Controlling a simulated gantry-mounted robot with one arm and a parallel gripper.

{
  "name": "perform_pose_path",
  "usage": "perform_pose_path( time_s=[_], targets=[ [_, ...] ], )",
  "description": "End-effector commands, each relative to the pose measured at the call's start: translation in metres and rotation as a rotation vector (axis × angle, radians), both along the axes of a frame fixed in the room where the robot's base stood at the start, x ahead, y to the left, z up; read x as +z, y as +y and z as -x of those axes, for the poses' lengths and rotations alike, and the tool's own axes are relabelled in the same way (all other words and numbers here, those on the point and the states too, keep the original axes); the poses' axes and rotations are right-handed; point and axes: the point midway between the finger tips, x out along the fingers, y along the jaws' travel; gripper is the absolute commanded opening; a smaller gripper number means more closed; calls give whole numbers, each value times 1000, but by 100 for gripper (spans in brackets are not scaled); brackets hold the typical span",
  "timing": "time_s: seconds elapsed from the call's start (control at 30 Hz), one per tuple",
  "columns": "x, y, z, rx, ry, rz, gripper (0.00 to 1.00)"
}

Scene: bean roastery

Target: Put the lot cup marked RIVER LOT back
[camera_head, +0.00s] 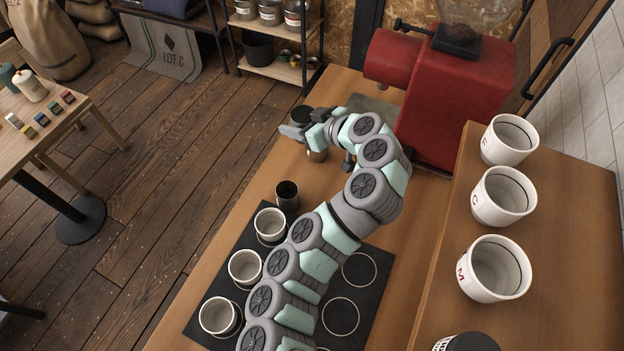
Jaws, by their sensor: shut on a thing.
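My gripper (318,128) is at the end of my arm, over the wooden counter near the red grinder. It is shut on a small metallic cup (317,155), largely hidden by the fingers. Its marking does not show. A black mat (213,290) with white ring outlines lies on the counter. White cups stand in a row along its left side: a far cup (270,226), a middle cup (244,268) and a near cup (219,317). Two rings at the right of the mat are empty. I cannot read RIVER LOT on any cup.
A small dark cup (287,196) stands beyond the mat. The red grinder (455,100) is behind my arm. White lettered cups (503,197) and a black lettered container (466,343) stand on the raised wooden surface (560,250) at right. My arm covers part of the mat.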

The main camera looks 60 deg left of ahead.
Motion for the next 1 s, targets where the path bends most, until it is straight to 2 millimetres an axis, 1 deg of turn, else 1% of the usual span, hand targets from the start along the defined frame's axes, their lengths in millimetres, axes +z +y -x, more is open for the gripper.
perform_pose_path(
  time_s=[0.1,0.17,0.27,0.6,0.7,0.8,1.0],
  targets=[
    [2,6,14,64,1,-1,9],
    [-2,7,17,75,3,0,9],
    [-21,6,18,78,7,1,9],
    [-114,5,18,75,11,3,9],
    [-136,6,17,72,7,2,9],
    [-151,6,17,75,6,1,9],
    [-164,6,15,71,2,0,9]
  ],
)
